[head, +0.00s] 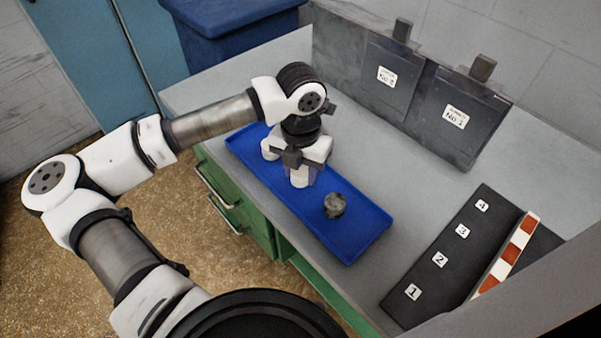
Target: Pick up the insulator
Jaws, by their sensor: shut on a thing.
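My gripper (303,168) points down over the blue tray (365,247), shut on a white cylindrical piece, which looks like the insulator (300,180). Its upper part is hidden by the jaws. It is upright and inside the tray's outline. I cannot tell whether it touches the tray floor.
Another white piece (267,150) stands in the tray to the left, partly hidden by my gripper. A dark grey cylinder (334,206) stands to the right. Two dark panels, No 2 (388,82) and No 1 (457,118), stand behind. A black numbered board (450,248) lies at right.

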